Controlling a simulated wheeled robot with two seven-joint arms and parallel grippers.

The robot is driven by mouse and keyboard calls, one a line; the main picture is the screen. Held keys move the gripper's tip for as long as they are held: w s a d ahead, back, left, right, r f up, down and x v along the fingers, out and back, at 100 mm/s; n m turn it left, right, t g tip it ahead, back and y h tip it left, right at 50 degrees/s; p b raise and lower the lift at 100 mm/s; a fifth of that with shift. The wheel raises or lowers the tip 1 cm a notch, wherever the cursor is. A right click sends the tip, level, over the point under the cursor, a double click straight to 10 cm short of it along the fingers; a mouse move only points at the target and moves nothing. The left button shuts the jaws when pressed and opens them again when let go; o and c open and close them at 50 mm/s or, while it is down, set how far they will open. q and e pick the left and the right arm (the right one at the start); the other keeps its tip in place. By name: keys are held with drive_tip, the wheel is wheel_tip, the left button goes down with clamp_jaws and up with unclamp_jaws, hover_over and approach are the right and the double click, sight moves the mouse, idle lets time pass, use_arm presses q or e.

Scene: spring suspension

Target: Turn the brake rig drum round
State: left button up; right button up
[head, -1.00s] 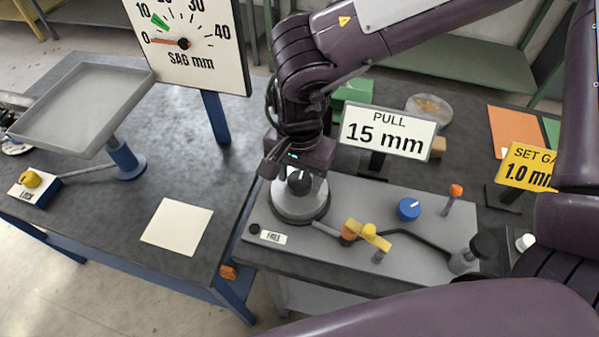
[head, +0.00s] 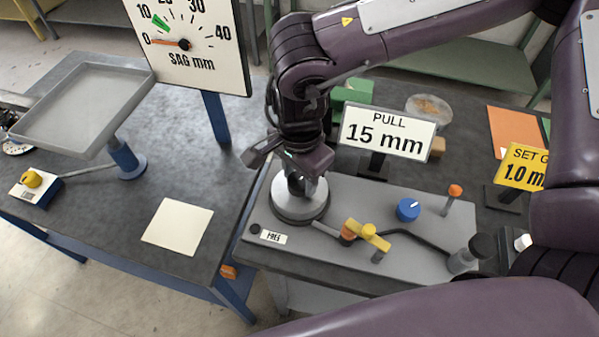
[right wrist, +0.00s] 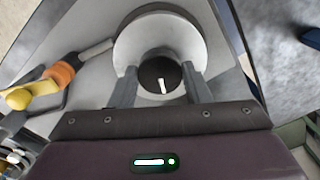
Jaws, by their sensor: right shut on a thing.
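The brake rig drum (head: 283,204) is a light grey round body at the left end of a grey rig plate (head: 335,195). My right gripper (head: 303,184) reaches down over it from above. In the right wrist view, the gripper's two fingers (right wrist: 160,82) stand on either side of a dark round knob (right wrist: 152,72) with a white line, at the middle of the drum (right wrist: 190,40). The gripper is shut on this knob. In the head view the fingers and wrist largely hide the knob. My left gripper is not in view.
A yellow-and-orange lever (head: 368,236), a blue knob (head: 408,209) and an orange-topped post (head: 452,197) stand on the plate. Behind is a "PULL 15 mm" sign (head: 388,132). On the left table are a grey tray (head: 80,110), a sag dial (head: 192,38) and a white square (head: 177,226).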

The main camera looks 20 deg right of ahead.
sight(300, 180)
drive_tip(key=m, duration=0.4)
drive_tip(key=shift+m, duration=0.4)
drive_tip(key=m, duration=0.3)
drive_tip(key=shift+m, duration=0.3)
drive_tip(key=m, duration=0.2)
drive_tip(key=shift+r+m, duration=0.15)
drive_tip(key=shift+m, duration=0.15)
drive_tip(key=shift+m+p, duration=1.1)
drive_tip(key=shift+m, duration=1.2)
drive_tip(key=shift+w, duration=0.1)
drive_tip(key=o, duration=1)
drive_tip(key=shift+r, duration=3.8)
